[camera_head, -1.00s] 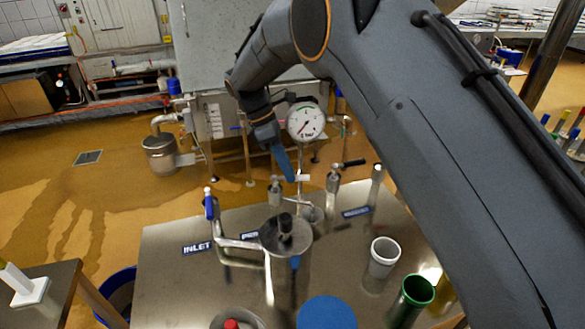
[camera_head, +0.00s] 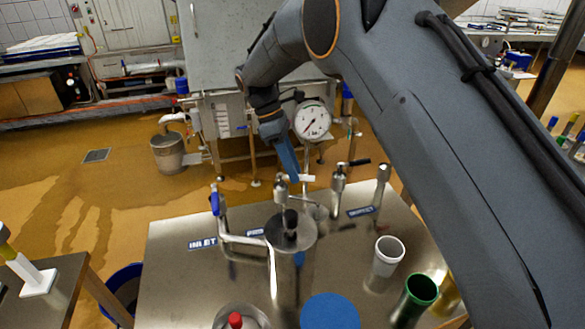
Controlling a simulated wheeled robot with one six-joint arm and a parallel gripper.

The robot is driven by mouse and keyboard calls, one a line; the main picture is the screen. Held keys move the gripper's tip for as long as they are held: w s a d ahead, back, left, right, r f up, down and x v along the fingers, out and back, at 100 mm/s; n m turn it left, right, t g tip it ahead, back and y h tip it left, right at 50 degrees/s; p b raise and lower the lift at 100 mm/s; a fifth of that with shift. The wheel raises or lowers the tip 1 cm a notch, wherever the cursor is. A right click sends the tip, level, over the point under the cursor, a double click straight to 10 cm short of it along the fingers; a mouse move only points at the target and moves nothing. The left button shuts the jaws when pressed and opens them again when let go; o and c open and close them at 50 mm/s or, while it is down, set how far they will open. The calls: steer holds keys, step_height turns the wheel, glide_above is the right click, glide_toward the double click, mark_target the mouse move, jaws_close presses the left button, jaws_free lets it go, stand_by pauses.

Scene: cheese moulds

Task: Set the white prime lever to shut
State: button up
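The white prime lever (camera_head: 307,178) shows as a short pale bar by the upright pipe below the round gauge (camera_head: 312,120), at the back of the steel table (camera_head: 180,280). My gripper (camera_head: 291,165) comes down from above, its blue finger tip just left of the lever. Whether they touch I cannot tell. Only one finger shows clearly, so its opening is hidden. The lever's pivot is partly hidden among the fittings.
A blue-handled valve (camera_head: 215,203) stands by the inlet label (camera_head: 202,243). A black handle (camera_head: 357,162) sits to the right. A steel cylinder (camera_head: 291,262) with a dark top stands in front. A white cup (camera_head: 386,262) and green-rimmed cup (camera_head: 419,290) stand right.

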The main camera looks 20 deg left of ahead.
steer(key=b+v, duration=0.2)
steer(key=v, duration=0.5)
steer(key=shift+a+r+b, duration=0.2)
steer(key=shift+r+b, duration=0.1)
steer(key=shift+b, duration=0.1)
steer(key=shift+w, duration=0.1)
